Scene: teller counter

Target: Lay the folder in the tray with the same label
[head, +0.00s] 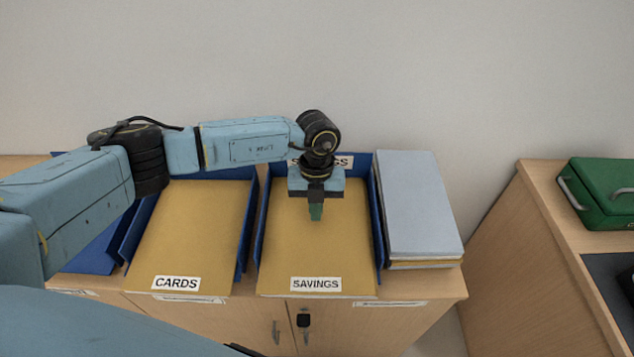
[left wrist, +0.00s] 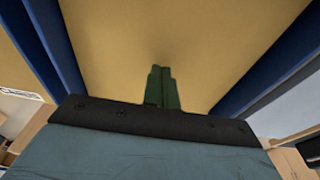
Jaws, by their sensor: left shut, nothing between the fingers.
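A tan folder labelled SAVINGS (head: 316,255) lies in a blue tray (head: 378,225), whose back label is partly hidden by my arm but ends in "GS". The folder also fills the left wrist view (left wrist: 200,40), between the tray's blue side walls. My left gripper (head: 316,212) is above this folder, pointing down, with its green fingers shut and empty. The fingers also show closed together in the left wrist view (left wrist: 162,85). A second tan folder labelled CARDS (head: 190,235) lies in the blue tray to the left. My right gripper is not in view.
A stack of folders with a grey one (head: 420,205) on top stands right of the SAVINGS tray. Another blue tray (head: 92,258) at the left is mostly hidden behind my arm. A green box (head: 600,195) sits on a separate wooden counter at the right, across a gap.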

